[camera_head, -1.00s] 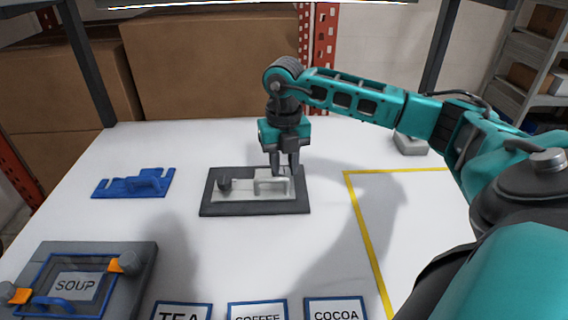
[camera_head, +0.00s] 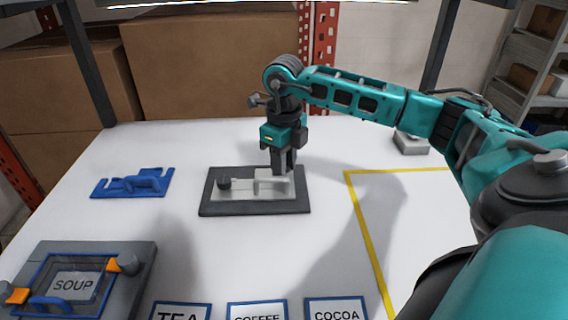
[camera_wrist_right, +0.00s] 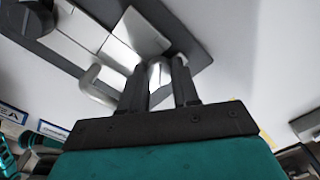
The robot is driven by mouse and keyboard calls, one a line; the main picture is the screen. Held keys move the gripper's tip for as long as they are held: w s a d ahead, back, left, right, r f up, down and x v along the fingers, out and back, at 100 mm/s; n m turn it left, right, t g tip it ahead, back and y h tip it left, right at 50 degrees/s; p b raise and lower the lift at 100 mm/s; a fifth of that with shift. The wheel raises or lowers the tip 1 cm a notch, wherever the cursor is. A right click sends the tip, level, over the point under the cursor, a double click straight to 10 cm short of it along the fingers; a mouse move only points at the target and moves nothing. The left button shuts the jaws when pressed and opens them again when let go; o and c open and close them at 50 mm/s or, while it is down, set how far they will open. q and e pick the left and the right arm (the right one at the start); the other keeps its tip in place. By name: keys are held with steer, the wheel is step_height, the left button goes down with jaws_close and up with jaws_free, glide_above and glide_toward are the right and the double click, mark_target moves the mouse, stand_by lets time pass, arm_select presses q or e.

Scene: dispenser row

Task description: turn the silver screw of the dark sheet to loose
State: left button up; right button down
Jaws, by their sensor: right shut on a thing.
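The dark sheet (camera_head: 255,207) lies flat on the white table, with a pale grey plate (camera_head: 245,194) on it. A dark round knob (camera_head: 224,184) stands at the plate's left end. A pale bent handle (camera_wrist_right: 94,86) shows near the fingers in the right wrist view. My right gripper (camera_head: 283,168) points down over the right end of the plate and is shut on the silver screw, which its fingers mostly hide. The fingers also show in the right wrist view (camera_wrist_right: 161,78). My left gripper is not in view.
A blue bracket (camera_head: 133,184) lies to the left. A grey SOUP panel (camera_head: 145,262) with orange clips is front left. Labels for TEA (camera_head: 180,312), COFFEE (camera_head: 257,310) and COCOA (camera_head: 335,310) line the front.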

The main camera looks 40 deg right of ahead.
steer(key=shift+n, duration=0.6)
steer(key=shift+f, duration=0.1)
steer(key=shift+s, duration=0.1)
steer(key=c, duration=0.8)
jaws_free()
step_height(320, 180, up, 13)
steer(key=shift+p, duration=0.35)
